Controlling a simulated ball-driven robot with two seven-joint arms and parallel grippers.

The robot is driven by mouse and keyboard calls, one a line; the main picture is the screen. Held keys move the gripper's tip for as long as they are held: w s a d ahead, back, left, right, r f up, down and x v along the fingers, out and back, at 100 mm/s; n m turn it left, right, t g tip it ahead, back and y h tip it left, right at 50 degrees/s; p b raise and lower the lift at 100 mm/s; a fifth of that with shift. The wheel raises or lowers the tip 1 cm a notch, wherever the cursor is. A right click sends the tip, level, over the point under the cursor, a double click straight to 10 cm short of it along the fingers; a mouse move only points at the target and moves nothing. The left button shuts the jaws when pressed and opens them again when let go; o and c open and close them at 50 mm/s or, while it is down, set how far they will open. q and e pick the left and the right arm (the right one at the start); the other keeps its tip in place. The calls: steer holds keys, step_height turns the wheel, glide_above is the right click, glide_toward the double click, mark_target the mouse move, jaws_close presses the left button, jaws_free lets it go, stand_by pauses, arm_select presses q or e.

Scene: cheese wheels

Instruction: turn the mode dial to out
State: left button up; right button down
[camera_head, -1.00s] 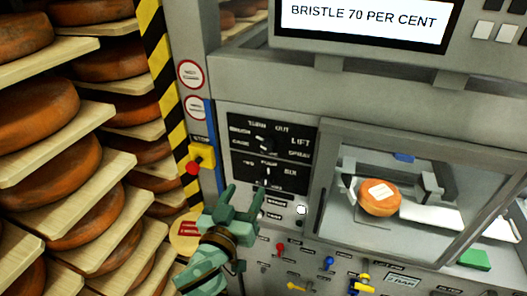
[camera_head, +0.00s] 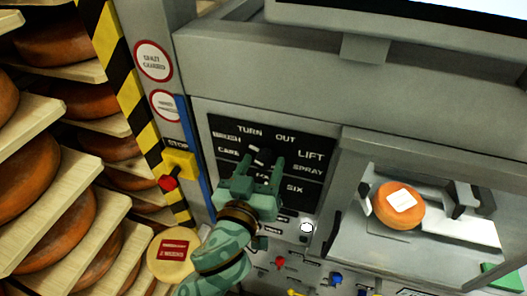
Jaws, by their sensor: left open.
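The mode dial (camera_head: 261,151) is on a black panel with white labels around it, among them TURN, OUT, LIFT and SPRAY. Its dark knob shows just above my gripper, and a light mark on it sits near the top. Which label it points at I cannot tell surely. My left gripper (camera_head: 262,166) is green and open, its fingers pointing up at the panel just below and in front of the knob. It hides the lower part of the dial and most of the second dial below. Whether a finger touches the knob I cannot tell. My right gripper is not in view.
A yellow box with a red stop button (camera_head: 168,183) is left of the panel. A window (camera_head: 350,215) at right shows a cheese wheel (camera_head: 398,206) with a white label. Cheese shelves (camera_head: 60,195) fill the left side. Small coloured knobs are below.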

arm_select(q)
steer(key=shift+w+d, duration=0.1)
steer(key=shift+s+r, duration=0.15)
steer(key=shift+s, duration=0.1)
steer(key=shift+c, duration=0.3)
steer(key=c, duration=0.9)
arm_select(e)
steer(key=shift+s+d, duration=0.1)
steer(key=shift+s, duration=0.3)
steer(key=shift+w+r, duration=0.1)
